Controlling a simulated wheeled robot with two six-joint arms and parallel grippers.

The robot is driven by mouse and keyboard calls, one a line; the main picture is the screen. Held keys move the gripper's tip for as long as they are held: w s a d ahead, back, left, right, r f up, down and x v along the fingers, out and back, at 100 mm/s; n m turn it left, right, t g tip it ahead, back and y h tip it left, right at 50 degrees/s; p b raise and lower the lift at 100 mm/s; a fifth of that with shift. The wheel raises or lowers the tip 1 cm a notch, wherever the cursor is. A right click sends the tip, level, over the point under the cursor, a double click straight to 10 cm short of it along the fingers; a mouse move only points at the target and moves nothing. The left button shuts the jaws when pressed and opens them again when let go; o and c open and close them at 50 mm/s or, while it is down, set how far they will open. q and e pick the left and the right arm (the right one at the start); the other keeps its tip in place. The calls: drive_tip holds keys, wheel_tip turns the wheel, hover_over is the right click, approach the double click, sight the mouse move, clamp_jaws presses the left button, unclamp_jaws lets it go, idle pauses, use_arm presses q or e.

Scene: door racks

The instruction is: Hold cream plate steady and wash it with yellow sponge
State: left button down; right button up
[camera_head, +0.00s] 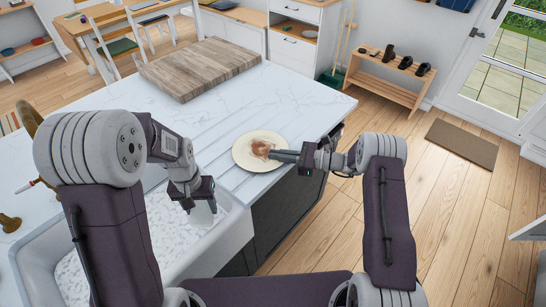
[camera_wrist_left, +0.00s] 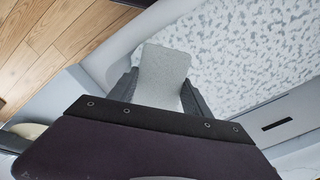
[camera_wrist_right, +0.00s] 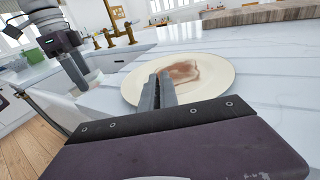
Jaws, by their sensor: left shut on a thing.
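The cream plate (camera_head: 244,141) lies flat on the white counter near its right edge, with a brown smear in its middle. It also shows in the right wrist view (camera_wrist_right: 215,82). My right gripper (camera_head: 273,155) reaches over the plate's near right rim, its fingers close together with nothing visible between them; I cannot tell whether they touch the plate. My left gripper (camera_head: 203,206) points down over the sink and is shut on a pale grey block (camera_wrist_left: 163,75), which looks grey rather than yellow. No yellow sponge shows elsewhere.
The white sink (camera_head: 217,240) with a speckled bottom lies below my left gripper. A brass faucet (camera_wrist_right: 120,22) stands by it. A wooden board (camera_head: 200,68) lies at the back of the counter. The counter between board and plate is clear.

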drive_tip(key=shift+f, duration=0.55)
drive_tip(key=shift+d, duration=0.1)
drive_tip(key=shift+s+d, duration=0.1)
drive_tip(key=shift+d, duration=0.25)
drive_tip(key=r+v, duration=0.1)
drive_tip(key=v, duration=1)
drive_tip(key=shift+d+r, duration=0.1)
